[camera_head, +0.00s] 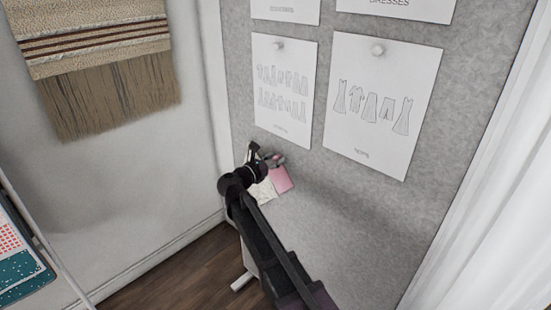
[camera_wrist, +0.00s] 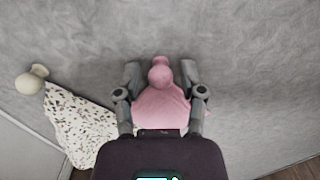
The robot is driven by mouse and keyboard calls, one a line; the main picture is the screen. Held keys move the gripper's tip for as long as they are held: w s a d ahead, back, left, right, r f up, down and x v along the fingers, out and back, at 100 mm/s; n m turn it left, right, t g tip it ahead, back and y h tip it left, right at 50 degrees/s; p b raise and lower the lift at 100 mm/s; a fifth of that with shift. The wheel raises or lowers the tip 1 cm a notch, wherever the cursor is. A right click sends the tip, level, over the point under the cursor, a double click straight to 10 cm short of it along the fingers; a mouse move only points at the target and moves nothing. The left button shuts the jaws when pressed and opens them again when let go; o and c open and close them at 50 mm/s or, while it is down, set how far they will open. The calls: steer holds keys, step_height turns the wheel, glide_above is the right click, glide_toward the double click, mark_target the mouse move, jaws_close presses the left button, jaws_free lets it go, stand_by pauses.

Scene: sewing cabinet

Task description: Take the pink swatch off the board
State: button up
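The pink swatch (camera_head: 282,182) hangs low on the grey pinboard, beside a pale speckled swatch (camera_head: 263,192). In the wrist view the pink swatch (camera_wrist: 160,108) has a round pink pin (camera_wrist: 160,74) at its top. My gripper (camera_wrist: 160,70) is open, with one finger on each side of the pin and the upper swatch. Gaps show between the fingertips and the pin. The gripper's palm hides the swatch's lower part. In the head view my gripper (camera_head: 266,158) is at the board just above the swatch, and my arm covers part of the area below.
The speckled swatch (camera_wrist: 75,125) hangs from a cream pin (camera_wrist: 31,79) left of my gripper. Paper sheets (camera_head: 378,105) are pinned higher on the grey board (camera_head: 350,225). A woven hanging (camera_head: 95,60) is on the left wall, and a white curtain (camera_head: 500,210) is at right.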

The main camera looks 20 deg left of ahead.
mark_target(274, 160)
jaws_close()
steer(key=shift+s, duration=0.1)
steer(key=shift+s+a, duration=0.2)
steer(key=shift+s, duration=0.1)
steer(key=shift+v, duration=1.15)
stand_by(0.5)
steer(key=v, duration=1)
stand_by(0.6)
steer(key=shift+d, duration=0.1)
